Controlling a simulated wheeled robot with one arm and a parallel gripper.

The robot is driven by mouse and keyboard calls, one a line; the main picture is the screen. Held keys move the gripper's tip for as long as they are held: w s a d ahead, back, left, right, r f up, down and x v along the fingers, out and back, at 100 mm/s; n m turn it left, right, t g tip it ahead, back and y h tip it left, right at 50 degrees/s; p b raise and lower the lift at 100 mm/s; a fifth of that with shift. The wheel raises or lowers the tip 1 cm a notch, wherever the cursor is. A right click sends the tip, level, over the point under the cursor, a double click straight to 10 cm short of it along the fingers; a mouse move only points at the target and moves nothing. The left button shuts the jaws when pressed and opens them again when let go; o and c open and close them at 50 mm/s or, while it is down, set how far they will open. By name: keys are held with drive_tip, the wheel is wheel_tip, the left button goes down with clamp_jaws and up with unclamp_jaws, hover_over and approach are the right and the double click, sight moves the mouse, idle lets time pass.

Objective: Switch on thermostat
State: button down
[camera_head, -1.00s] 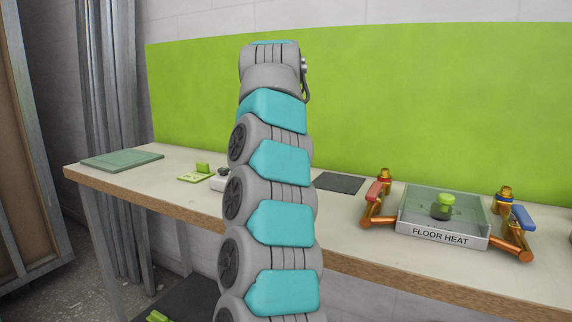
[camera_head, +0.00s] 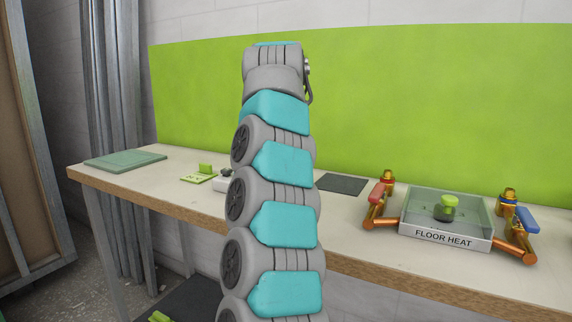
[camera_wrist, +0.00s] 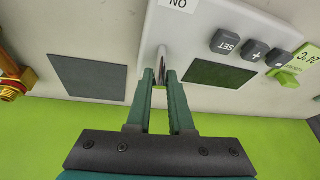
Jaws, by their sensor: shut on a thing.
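The thermostat is a white panel (camera_wrist: 228,38) in the wrist view, with an upside-down ON label (camera_wrist: 178,3), a SET button (camera_wrist: 225,41), a plus button and a further dark button, and a dark green screen (camera_wrist: 217,74). A slim pale switch lever (camera_wrist: 161,53) stands on the panel near the ON label. My gripper (camera_wrist: 160,76) has its green fingers around the lever, shut on it. Its grip contact is partly hidden between the fingers. In the head view only an edge of the thermostat (camera_head: 221,186) shows beside my arm, which hides my gripper.
A green card with 24°C (camera_wrist: 304,62) lies beside the thermostat. A dark grey plate (camera_head: 342,184) lies on the bench (camera_head: 130,186) to the right. Further right are the FLOOR HEAT box (camera_head: 445,237) and copper valves with red and blue handles. A green wall stands behind.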

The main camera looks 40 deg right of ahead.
drive_tip(key=shift+f+b, duration=0.2)
drive_tip(key=shift+b, duration=0.65)
drive_tip(key=h+b, duration=0.1)
drive_tip(key=b, duration=0.1)
drive_tip(key=shift+s+a+f+b, duration=0.15)
drive_tip(key=shift+a+b, duration=0.05)
drive_tip(key=shift+b, duration=0.2)
drive_tip(key=h+b, duration=0.1)
drive_tip(key=b, duration=0.1)
drive_tip(key=t+b, duration=0.1)
drive_tip(key=b, duration=0.2)
drive_tip(key=shift+s+a+f+h+b, duration=0.15)
drive_tip(key=shift+a+h+b, duration=0.2)
drive_tip(key=shift+a+h, duration=0.05)
drive_tip(key=h+b, duration=0.1)
drive_tip(key=b, duration=0.2)
drive_tip(key=a+t+h+b, duration=0.1)
drive_tip(key=b, duration=0.2)
drive_tip(key=shift+s+r+b, duration=0.2)
drive_tip(key=shift+b, duration=0.1)
drive_tip(key=shift+s+a+r+n+t+h+b, duration=0.15)
drive_tip(key=shift+t+h+b, duration=0.1)
drive_tip(key=shift+h+b, duration=0.3)
drive_tip(key=shift+a+r+n+t+h+b, duration=0.15)
drive_tip(key=shift+t+h+b, duration=0.15)
drive_tip(key=shift+b, duration=0.35)
drive_tip(key=shift+a+h+b, duration=0.2)
drive_tip(key=shift+h+b, duration=0.35)
drive_tip(key=shift+h, duration=0.1)
drive_tip(key=shift+t, duration=0.35)
